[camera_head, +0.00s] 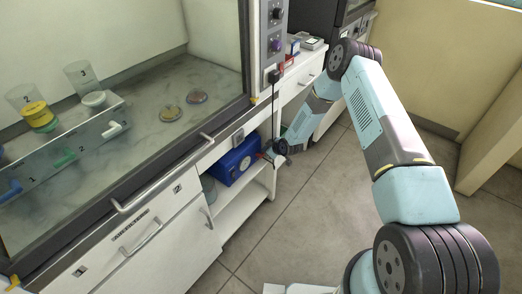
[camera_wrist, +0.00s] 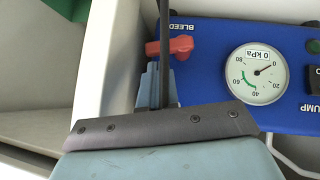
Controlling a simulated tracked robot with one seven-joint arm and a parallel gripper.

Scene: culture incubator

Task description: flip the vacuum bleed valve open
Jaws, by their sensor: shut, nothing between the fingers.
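The blue vacuum pump box (camera_head: 229,167) sits on the open shelf under the bench. In the wrist view, the blue box (camera_wrist: 215,70) has a red bleed valve handle (camera_wrist: 181,46) near its left end, below the "BLEED" lettering. The handle lies roughly crosswise in the picture and sticks out past the box's left edge. My gripper (camera_wrist: 165,52) is shut and empty, its thin dark finger passing in front of the handle's middle and hiding part of it. I cannot tell whether they touch. In the head view, my gripper (camera_head: 267,156) is beside the box's right end.
The box carries a round gauge (camera_wrist: 257,74) marked 0 kPa. White shelf walls (camera_wrist: 112,60) stand close on the left of the wrist view. A glass-fronted cabinet (camera_head: 120,60) with dishes and cups is above. The floor (camera_head: 290,215) before the shelf is clear.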

